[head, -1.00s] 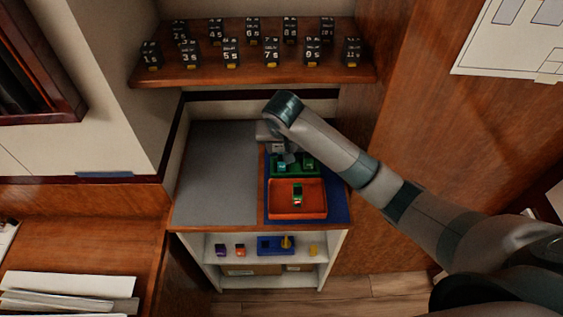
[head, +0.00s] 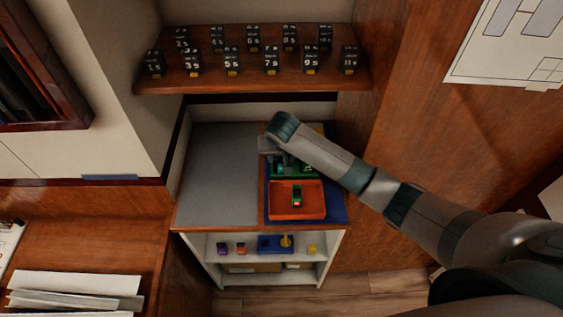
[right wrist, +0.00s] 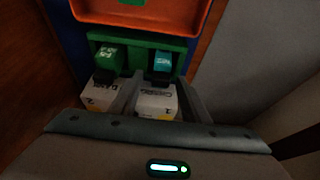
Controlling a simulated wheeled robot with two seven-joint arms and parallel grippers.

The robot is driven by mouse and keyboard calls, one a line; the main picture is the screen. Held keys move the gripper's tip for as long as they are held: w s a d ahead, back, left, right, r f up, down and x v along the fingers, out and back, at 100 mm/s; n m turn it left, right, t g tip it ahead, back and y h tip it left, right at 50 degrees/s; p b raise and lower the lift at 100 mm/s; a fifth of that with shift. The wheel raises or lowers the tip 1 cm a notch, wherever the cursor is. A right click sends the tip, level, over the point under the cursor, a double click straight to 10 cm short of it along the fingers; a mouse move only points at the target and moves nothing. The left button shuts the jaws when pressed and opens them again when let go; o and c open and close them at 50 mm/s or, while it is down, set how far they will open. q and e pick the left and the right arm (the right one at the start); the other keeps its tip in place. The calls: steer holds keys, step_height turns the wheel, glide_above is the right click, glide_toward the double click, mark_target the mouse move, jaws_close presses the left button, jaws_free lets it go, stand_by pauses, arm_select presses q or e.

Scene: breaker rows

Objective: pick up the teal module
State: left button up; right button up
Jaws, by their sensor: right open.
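The teal module (right wrist: 162,62) stands in a green rack (right wrist: 128,38), with a green module (right wrist: 107,54) beside it on the left in the right wrist view. In the head view the teal module (head: 280,168) shows partly beneath my right gripper. My right gripper (right wrist: 160,82) is open, its grey fingers reaching toward the teal module's side of the rack. A white labelled block (right wrist: 156,101) lies between the fingers; whether it belongs to the teal module I cannot tell. My left gripper is in neither view.
An orange-red tray (head: 314,210) holding a green-topped module (head: 297,196) sits in front of the rack on a blue mat (head: 338,214). A grey surface (head: 218,180) to the left is clear. A wooden shelf (head: 350,84) with several numbered black blocks hangs above.

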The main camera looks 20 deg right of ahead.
steer(key=shift+w+f, duration=0.15)
steer(key=shift+f, duration=0.2)
steer(key=shift+c, duration=0.3)
jaws_close()
steer(key=shift+r, duration=0.2)
